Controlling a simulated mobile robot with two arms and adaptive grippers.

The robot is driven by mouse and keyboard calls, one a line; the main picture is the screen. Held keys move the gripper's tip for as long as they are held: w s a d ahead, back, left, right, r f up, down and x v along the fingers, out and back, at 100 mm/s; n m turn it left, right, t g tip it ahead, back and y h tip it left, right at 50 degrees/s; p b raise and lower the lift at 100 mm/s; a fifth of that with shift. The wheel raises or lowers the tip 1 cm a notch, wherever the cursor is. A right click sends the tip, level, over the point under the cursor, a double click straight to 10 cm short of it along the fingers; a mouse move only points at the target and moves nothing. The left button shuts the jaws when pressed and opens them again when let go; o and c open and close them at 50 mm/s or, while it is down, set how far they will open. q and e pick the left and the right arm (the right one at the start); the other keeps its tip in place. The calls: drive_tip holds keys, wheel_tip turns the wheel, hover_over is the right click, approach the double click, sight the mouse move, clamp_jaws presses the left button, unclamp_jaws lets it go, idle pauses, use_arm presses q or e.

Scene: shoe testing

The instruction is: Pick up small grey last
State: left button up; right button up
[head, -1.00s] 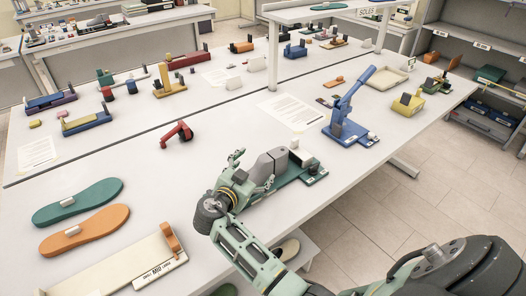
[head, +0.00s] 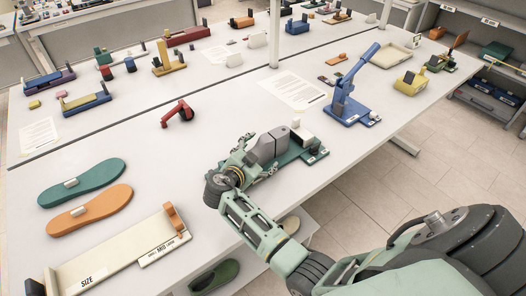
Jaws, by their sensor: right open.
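The small grey last (head: 268,146) sits on a green base plate (head: 307,158) near the table's front edge, in the middle of the head view. My right gripper (head: 254,157) is at the last's left end, with its fingers spread on either side of that end. The gripper is open. Its palm and fingers hide the left part of the last and much of the base, and I cannot tell whether a finger touches the last. My left gripper is not in view.
A blue lever press (head: 349,104) stands to the right and a white block (head: 302,135) is on the green base. A red clamp (head: 178,113) lies behind left. Green (head: 83,181) and orange soles (head: 90,209) and a cream sizing tray (head: 120,257) are at left.

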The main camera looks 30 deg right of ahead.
drive_tip(key=shift+a, duration=0.1)
drive_tip(key=c, duration=1.6)
drive_tip(key=shift+c, duration=0.2)
